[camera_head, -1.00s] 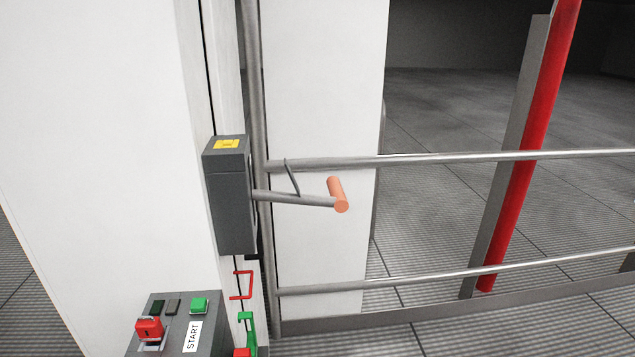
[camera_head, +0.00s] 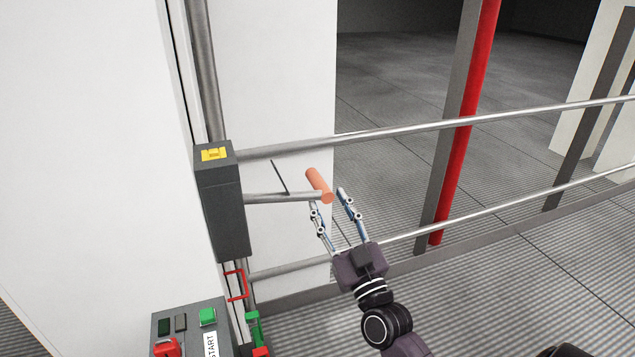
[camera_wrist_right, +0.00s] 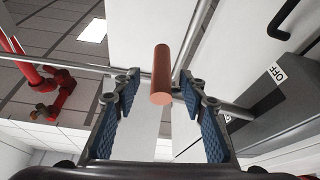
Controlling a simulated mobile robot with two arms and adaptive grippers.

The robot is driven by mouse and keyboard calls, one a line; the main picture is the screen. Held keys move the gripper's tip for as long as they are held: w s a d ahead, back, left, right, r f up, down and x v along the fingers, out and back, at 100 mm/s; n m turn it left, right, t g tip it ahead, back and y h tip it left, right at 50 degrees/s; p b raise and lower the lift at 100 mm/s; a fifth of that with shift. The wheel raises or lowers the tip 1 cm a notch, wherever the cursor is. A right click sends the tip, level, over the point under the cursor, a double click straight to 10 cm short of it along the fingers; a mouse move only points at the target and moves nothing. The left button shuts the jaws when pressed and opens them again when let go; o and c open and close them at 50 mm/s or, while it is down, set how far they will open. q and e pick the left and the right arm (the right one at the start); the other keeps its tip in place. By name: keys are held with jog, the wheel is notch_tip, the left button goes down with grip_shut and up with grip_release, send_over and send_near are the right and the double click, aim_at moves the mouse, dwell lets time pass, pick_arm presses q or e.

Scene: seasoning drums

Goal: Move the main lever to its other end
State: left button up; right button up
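The main lever is a grey rod (camera_head: 278,197) that sticks out to the right from a dark grey box (camera_head: 220,205) on the white column. Its orange handle (camera_head: 319,185) is at the rod's free end. My right gripper (camera_head: 328,200) is open just below the handle in the head view. In the right wrist view the handle (camera_wrist_right: 161,75) stands between and beyond the open blue-padded fingers (camera_wrist_right: 165,95), and I see no finger touching it. An "OFF" label (camera_wrist_right: 277,74) shows on the box. My left gripper is not in view.
A control panel with START label (camera_head: 210,345), green button (camera_head: 208,316) and red switch (camera_head: 166,347) is at the lower left. Metal rails (camera_head: 400,130) run behind the lever. A red post (camera_head: 470,120) stands farther right. Red and green brackets (camera_head: 236,284) sit below the box.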

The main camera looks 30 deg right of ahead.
aim_at(312, 170)
jog(key=p+x, duration=0.1)
jog(key=x, duration=0.4)
jog(key=shift+w+r, duration=0.15)
jog(key=shift+w, duration=0.2)
jog(key=shift+c, duration=0.4)
grip_shut()
